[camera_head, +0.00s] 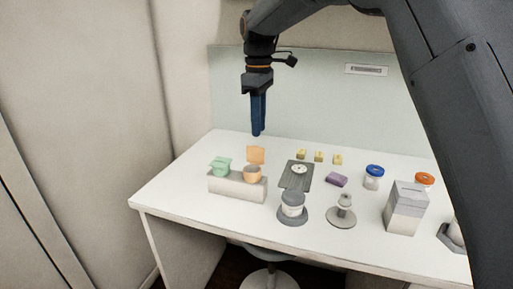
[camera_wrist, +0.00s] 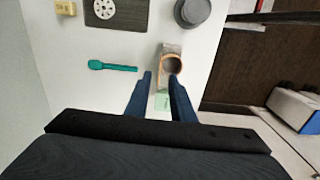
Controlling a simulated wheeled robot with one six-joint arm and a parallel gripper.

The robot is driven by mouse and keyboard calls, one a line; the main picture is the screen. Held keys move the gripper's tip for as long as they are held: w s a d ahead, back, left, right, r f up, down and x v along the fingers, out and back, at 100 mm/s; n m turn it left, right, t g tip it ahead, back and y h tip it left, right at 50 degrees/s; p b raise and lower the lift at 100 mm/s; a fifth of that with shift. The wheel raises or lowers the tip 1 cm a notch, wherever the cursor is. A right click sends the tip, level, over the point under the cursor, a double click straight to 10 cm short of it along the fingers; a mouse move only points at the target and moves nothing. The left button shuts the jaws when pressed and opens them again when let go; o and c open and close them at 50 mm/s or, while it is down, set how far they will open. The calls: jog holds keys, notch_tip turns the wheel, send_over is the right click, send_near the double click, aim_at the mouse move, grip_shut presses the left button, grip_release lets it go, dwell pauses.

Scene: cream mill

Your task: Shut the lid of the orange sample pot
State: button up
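The orange sample pot (camera_head: 252,175) sits in the right part of a pale grey block (camera_head: 238,190) at the left of the table. Its orange lid (camera_head: 256,154) stands up, open, at the pot's far side. A green pot (camera_head: 220,170) with a tilted green lid is beside it in the same block. My gripper (camera_head: 257,134) points down, empty, well above the table and beyond the pot. In the wrist view its two blue fingers (camera_wrist: 161,76) are apart. The orange pot's round mouth (camera_wrist: 172,66) shows near the right fingertip; the lid is hard to make out there.
A teal tool (camera_wrist: 112,67) lies on the far side of the block. Several yellow blocks (camera_head: 319,156) lie behind. The air around my gripper is clear.

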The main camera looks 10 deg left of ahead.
aim_at(255, 154)
jog(key=shift+a, duration=0.3)
jog(key=shift+f, duration=0.35)
jog(key=shift+f+p, duration=1.1)
jog(key=shift+f, duration=2.3)
jog(key=shift+c, duration=0.2)
grip_shut()
